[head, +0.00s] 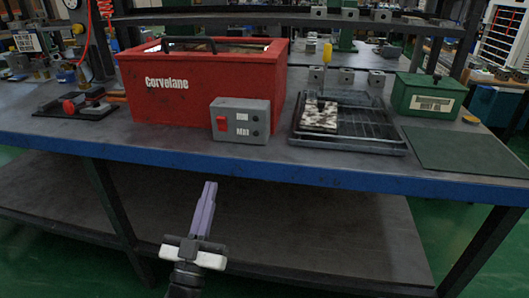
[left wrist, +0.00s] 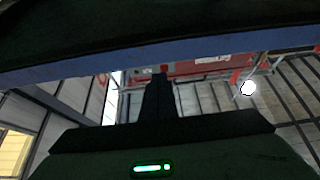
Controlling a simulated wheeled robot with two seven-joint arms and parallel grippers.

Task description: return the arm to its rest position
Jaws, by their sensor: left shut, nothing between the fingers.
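My left gripper (head: 209,188) is in the lower middle of the head view, in front of the bench and below its blue front edge. Its purple fingers are together, point up and away, and hold nothing. In the left wrist view the dark gripper (left wrist: 160,75) points up past a blue beam-like edge (left wrist: 150,62), with the ceiling beyond. My right gripper is not in view.
The workbench (head: 300,165) bears a red Corvelane box (head: 195,85), a grey switch box (head: 240,121), a black tray (head: 365,142) with a mottled block (head: 319,115), and a green box (head: 427,97). A lower shelf (head: 330,220) lies beneath.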

